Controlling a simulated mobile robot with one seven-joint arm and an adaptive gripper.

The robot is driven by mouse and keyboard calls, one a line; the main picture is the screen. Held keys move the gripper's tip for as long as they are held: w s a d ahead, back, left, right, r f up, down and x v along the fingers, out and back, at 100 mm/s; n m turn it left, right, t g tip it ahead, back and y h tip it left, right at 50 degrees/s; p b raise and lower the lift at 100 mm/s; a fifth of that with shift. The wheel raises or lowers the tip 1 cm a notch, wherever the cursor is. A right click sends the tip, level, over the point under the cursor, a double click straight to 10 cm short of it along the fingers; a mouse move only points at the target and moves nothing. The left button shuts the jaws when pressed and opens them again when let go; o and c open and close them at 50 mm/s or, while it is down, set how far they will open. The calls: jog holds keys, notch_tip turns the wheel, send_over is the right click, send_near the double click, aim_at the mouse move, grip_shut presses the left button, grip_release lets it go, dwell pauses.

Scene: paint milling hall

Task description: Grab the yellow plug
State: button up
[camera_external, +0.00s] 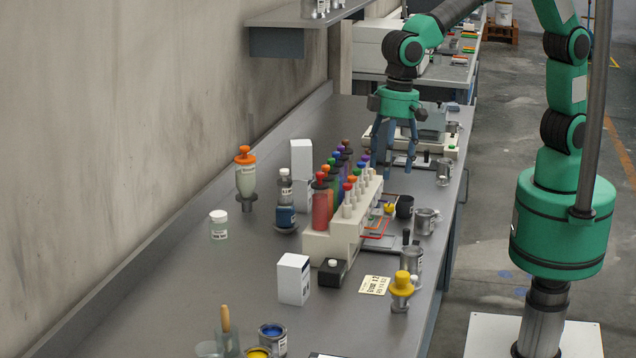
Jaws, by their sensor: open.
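A yellow plug (402,283) with a wide rounded top sits upright on a small pale piece at the front right of the grey bench. A smaller yellow thing (389,209) lies farther back beside the rack, too small to make out. My gripper (395,155) hangs pointing down over the far part of the bench, behind the rack and well away from the front yellow plug. Its blue fingers are spread and hold nothing that I can see.
A cream rack (335,243) with several coloured stoppered bottles stands mid-bench. A white box (294,279), a black block (332,272) and a label card (375,285) are near the plug. An orange-topped vessel (246,180) stands left.

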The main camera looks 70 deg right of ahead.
send_over(403, 273)
jog(key=shift+g+h, duration=0.4)
notch_tip(403, 273, down, 12)
jog(key=shift+f, duration=0.1)
jog(key=shift+f+b, duration=0.8)
jog(key=shift+f, duration=3.5)
jog(key=shift+f+b, duration=0.65)
jog(key=shift+f, duration=1.95)
